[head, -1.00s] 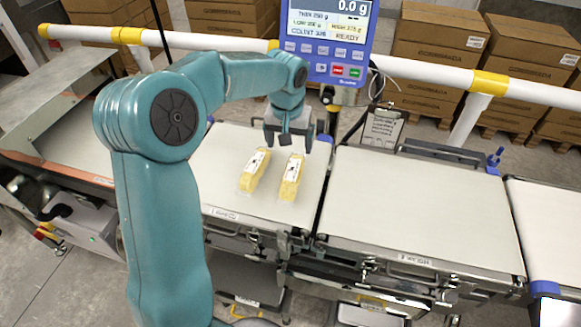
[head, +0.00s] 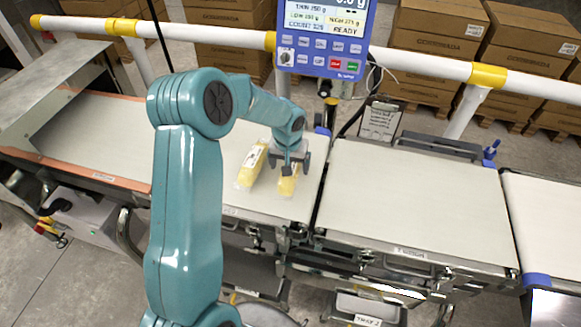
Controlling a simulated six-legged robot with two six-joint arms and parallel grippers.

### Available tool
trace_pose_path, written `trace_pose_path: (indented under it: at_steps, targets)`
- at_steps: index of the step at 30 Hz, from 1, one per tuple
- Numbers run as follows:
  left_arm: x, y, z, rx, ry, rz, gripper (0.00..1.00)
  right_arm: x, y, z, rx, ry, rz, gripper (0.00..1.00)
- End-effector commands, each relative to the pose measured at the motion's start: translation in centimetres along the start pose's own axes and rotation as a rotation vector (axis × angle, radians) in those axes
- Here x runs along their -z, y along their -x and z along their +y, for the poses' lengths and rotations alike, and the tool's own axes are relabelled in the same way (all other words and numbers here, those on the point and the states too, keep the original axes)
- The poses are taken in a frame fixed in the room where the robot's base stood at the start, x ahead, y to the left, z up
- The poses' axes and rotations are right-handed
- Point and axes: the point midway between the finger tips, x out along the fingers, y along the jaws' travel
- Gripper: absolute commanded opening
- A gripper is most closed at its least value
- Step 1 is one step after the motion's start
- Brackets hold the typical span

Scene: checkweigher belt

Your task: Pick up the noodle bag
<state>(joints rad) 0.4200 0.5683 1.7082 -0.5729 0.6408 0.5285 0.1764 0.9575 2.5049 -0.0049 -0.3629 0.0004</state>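Two yellow bags with clear ends and white labels lie side by side on the pale belt (head: 231,207), left of the gap between belts. The left bag (head: 249,172) is uncovered. The right bag (head: 287,188) is partly hidden under my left gripper (head: 290,166); its near end shows. I cannot read the labels to tell which is the noodle bag. My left gripper points down over the right bag's far part, with its fingers apart. Contact with the bag cannot be made out. My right gripper is not in view.
A blue weighing display (head: 325,38) stands behind the belt. A white-and-yellow rail (head: 400,58) runs across the back, with cardboard boxes (head: 438,40) beyond. The middle belt (head: 415,205) is empty. A metal chute (head: 60,80) covers the left belt's far end.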

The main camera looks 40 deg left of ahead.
Motion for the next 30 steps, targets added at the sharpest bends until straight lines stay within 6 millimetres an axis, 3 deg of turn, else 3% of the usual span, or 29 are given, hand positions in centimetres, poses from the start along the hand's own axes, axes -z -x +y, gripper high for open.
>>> trace_pose_path:
  at_steps: [1, 6, 13, 18, 20, 30]
  targets:
    - [0.0, -0.6, 0.1, 0.0, 0.0, -0.004, 0.89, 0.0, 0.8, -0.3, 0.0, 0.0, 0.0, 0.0]
    - [0.2, -2.6, 0.0, 0.0, 0.001, -0.001, 0.89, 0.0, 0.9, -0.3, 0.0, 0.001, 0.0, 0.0]
    - [0.2, -2.8, 0.0, 0.0, 0.001, 0.0, 0.89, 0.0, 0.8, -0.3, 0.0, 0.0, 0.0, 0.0]
    - [0.2, -2.7, 0.0, 0.0, 0.0, 0.0, 0.34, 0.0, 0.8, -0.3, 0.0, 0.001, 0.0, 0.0]
    - [0.2, -2.7, 0.0, 0.0, 0.0, 0.0, 0.19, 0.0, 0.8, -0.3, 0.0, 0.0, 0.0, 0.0]
    - [0.3, -2.2, 0.1, -0.001, 0.001, 0.003, 0.19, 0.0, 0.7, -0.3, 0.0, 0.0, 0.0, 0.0]
